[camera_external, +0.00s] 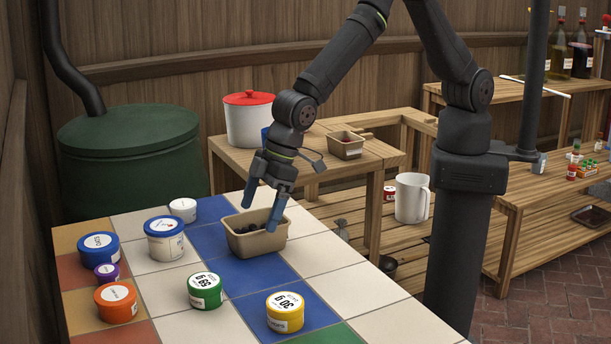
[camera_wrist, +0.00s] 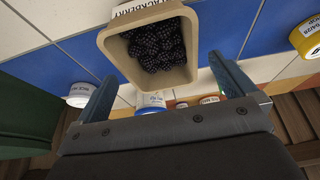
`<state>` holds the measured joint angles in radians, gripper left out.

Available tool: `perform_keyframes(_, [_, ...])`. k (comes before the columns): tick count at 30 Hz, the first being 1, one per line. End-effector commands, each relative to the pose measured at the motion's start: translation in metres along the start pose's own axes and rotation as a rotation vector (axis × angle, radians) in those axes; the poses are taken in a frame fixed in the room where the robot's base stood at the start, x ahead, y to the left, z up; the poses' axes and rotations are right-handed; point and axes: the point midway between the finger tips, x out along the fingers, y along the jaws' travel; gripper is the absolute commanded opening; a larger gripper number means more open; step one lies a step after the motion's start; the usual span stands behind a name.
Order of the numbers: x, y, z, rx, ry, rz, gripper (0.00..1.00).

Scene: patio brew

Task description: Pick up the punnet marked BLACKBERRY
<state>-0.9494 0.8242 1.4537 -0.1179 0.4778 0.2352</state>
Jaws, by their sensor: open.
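The punnet marked BLACKBERRY (camera_external: 257,241) is a tan open box of dark berries on the tiled table. In the wrist view the punnet (camera_wrist: 122,47) is at the top centre, its label partly cut off by the frame edge but readable as BLACKBERRY. My gripper (camera_external: 262,212) is open above the punnet, with its blue fingertips at or just over the rim. In the wrist view the fingers of my gripper (camera_wrist: 165,88) stand apart on either side of the punnet's near end. I cannot tell whether they touch it.
Around the punnet stand a white tub with a blue lid (camera_external: 164,239), a green tub (camera_external: 205,291), a yellow tub (camera_external: 285,313), an orange tub (camera_external: 116,303) and a blue tub (camera_external: 98,251). Another tan punnet (camera_external: 345,146) and a red-lidded pot (camera_external: 249,120) are on the wooden bench behind.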

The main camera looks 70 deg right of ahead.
Motion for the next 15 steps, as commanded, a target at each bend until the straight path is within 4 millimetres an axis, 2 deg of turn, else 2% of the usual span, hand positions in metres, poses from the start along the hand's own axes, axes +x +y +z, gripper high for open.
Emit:
perform_keyframes(5, [0.011,0.001,0.001,0.000,-0.001,0.000,1.00])
perform_keyframes(12, [0.044,0.002,0.002,0.000,-0.001,0.000,1.00])
perform_keyframes(15, [0.052,0.002,0.001,0.000,0.000,-0.001,1.00])
